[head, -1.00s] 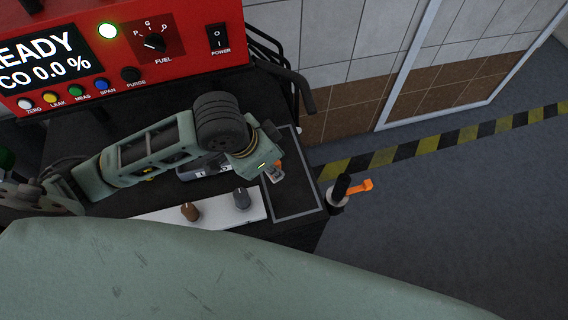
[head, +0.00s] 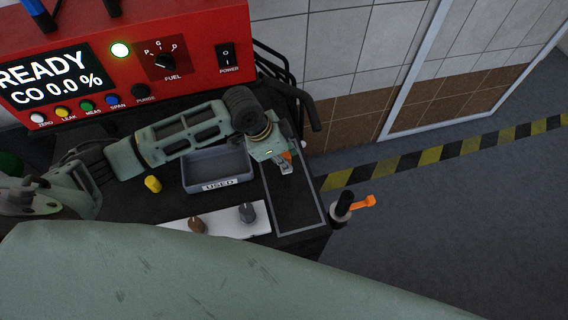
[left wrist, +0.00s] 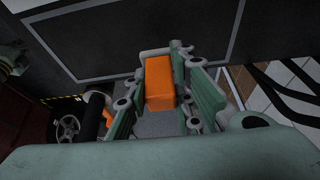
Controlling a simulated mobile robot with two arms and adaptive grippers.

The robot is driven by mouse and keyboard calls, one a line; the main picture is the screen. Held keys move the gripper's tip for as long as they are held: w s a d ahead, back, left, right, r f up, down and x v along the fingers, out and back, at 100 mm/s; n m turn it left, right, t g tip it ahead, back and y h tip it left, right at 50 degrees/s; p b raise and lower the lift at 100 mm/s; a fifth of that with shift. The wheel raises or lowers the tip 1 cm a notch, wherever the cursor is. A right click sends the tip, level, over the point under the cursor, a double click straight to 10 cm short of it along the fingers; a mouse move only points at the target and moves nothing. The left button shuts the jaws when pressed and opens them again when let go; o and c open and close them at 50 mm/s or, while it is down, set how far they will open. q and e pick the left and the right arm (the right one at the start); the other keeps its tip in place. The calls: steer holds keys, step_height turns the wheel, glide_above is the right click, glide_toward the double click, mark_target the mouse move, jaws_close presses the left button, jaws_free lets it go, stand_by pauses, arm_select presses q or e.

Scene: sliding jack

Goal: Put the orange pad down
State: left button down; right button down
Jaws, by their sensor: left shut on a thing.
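My left gripper (head: 285,168) is shut on the orange pad (head: 288,156), which shows as a small orange piece at the fingers. In the left wrist view the orange pad (left wrist: 160,83) is a block between the two green fingers (left wrist: 165,105). The gripper is over the pale-outlined rectangle (head: 296,205) on the black cart top, toward its far part. I cannot tell whether the pad touches the surface. My right gripper is not in view.
A grey tray marked USED (head: 220,184) stands left of the outline, near a yellow cylinder (head: 153,184). A white panel with two knobs (head: 222,221) is in front. A red analyser (head: 130,50) stands behind. An orange lever (head: 362,203) sticks out at the right. The outline's near part is bare.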

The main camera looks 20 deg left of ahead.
arm_select(q)
step_height(320, 180, down, 3)
steer(key=shift+a+f+p, duration=0.1)
steer(key=shift+f+p, duration=0.1)
steer(key=shift+p, duration=0.35)
steer(key=shift+f, duration=0.4)
steer(key=c, duration=1.5)
jaws_free()
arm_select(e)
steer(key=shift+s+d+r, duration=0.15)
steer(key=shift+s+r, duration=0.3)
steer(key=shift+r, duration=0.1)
arm_select(q)
steer(key=b+v, duration=0.1)
steer(key=v, duration=1.1)
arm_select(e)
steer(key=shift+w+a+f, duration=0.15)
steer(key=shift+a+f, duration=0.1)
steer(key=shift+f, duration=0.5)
